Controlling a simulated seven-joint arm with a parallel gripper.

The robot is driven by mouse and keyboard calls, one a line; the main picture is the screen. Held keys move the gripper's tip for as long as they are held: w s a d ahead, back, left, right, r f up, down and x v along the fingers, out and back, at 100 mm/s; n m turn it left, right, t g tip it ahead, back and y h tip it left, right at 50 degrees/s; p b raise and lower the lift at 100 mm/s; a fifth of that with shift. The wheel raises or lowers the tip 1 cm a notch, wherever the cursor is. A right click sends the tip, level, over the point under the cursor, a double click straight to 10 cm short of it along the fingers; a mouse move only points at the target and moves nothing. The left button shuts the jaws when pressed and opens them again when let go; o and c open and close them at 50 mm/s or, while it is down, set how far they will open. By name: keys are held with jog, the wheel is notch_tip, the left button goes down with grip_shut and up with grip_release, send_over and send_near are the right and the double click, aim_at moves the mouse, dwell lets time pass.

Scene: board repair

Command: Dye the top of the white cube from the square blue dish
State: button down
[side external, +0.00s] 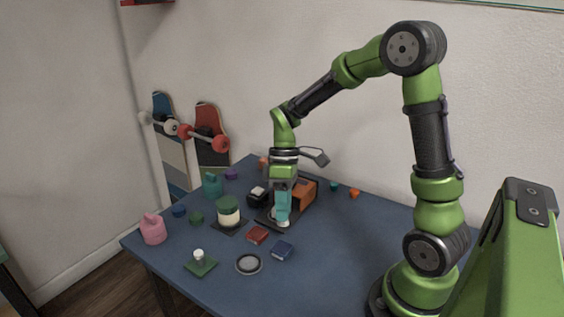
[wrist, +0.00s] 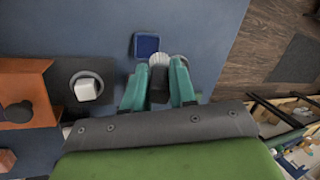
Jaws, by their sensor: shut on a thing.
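My gripper (side external: 282,212) is over the middle of the table. Its teal fingers (wrist: 158,90) are shut on a tool with a dark grip and a pale, ribbed end (wrist: 158,60). In the wrist view the square blue dish (wrist: 147,45) lies just beyond the pale end; in the side view it (side external: 283,249) is in front of the gripper. I cannot tell whether the tool's end carries dye.
An orange holder (side external: 303,193) stands behind the gripper. A square red dish (side external: 257,235), a round grey-rimmed dish (side external: 248,263), a green-lidded jar (side external: 229,211) and a pink vessel (side external: 153,229) stand nearby. The table's right front is clear.

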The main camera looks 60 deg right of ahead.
jog(key=shift+a+f, duration=0.2)
jog(key=shift+f, duration=2.75)
jog(key=shift+f, duration=0.7)
jog(key=shift+r, duration=3.6)
